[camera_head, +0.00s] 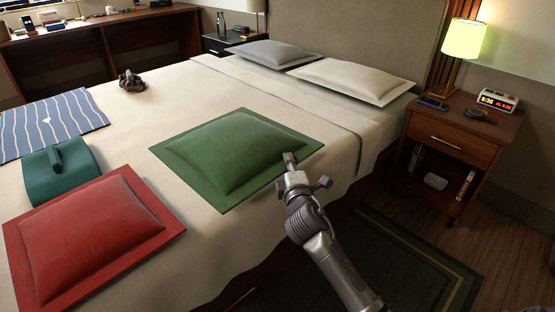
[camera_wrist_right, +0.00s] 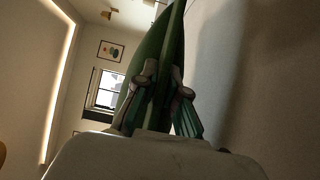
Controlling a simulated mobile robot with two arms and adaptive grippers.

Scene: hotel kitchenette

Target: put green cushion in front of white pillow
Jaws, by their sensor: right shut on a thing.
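The green cushion (camera_head: 232,150) lies flat over the middle of the bed, with a wide flat border. My right gripper (camera_head: 291,165) is shut on its right-hand border, near the bed's side edge. In the right wrist view the gripper (camera_wrist_right: 163,95) has its two fingers on either side of the green cushion (camera_wrist_right: 148,60). I cannot tell whether the cushion is slightly raised. The white pillow (camera_head: 352,79) lies at the head of the bed, apart from the cushion. My left gripper is not in view.
A grey pillow (camera_head: 275,53) lies beside the white one. A red cushion (camera_head: 92,237), a teal object (camera_head: 60,172), a striped cloth (camera_head: 50,124) and a dark lumpy object (camera_head: 131,80) are on the bed. A nightstand (camera_head: 455,143) with a lamp (camera_head: 463,39) stands at right.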

